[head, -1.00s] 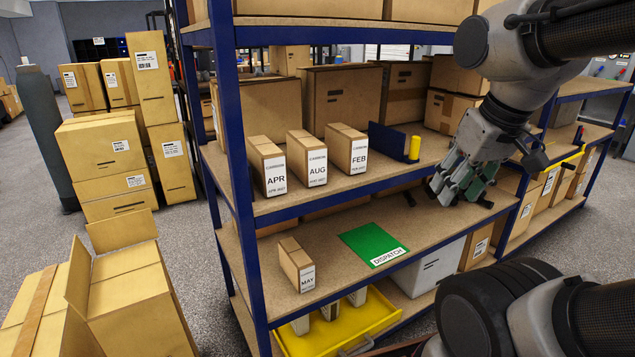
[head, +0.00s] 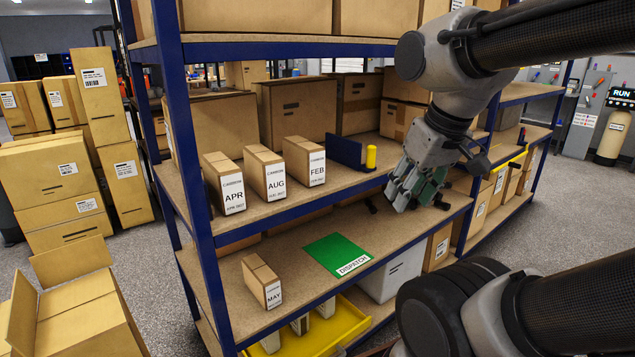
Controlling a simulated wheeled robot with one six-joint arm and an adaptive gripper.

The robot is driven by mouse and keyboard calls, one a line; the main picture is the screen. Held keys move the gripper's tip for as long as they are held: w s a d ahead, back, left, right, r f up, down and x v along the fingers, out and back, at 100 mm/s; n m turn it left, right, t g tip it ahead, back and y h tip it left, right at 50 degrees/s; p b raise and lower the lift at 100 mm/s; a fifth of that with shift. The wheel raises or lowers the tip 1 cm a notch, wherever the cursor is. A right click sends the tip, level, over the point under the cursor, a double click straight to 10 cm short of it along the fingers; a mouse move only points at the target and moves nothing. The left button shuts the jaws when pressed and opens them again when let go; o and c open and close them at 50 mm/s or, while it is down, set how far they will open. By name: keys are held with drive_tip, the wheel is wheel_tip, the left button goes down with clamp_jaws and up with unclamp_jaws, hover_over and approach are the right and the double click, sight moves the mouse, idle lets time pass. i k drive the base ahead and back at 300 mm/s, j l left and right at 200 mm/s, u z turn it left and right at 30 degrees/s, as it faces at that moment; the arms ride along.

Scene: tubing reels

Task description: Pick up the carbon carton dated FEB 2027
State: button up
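The carbon carton marked FEB (head: 304,161) stands upright on the middle shelf, rightmost of three cartons in a row. Its small date line is too small to read surely. The AUG carton (head: 265,173) stands left of it, and the APR carton (head: 224,183) is at the left end. A carton marked MAY (head: 262,282) stands on the shelf below. My gripper (head: 403,197) hangs in front of the shelf, right of the FEB carton and apart from it, pointing down and left. No carton shows in it; its finger gap is unclear.
A dark blue upright plate (head: 345,152) and a yellow cylinder (head: 371,157) stand between the FEB carton and my gripper. A green DISPATCH mat (head: 337,254) lies bare on the lower shelf. A blue post (head: 181,130) rises left of the cartons. Large boxes (head: 296,113) stand behind.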

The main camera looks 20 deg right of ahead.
sight(304, 160)
drive_tip(key=i+l+z, duration=0.1)
drive_tip(key=i+z, duration=0.85)
drive_tip(key=z, duration=0.2)
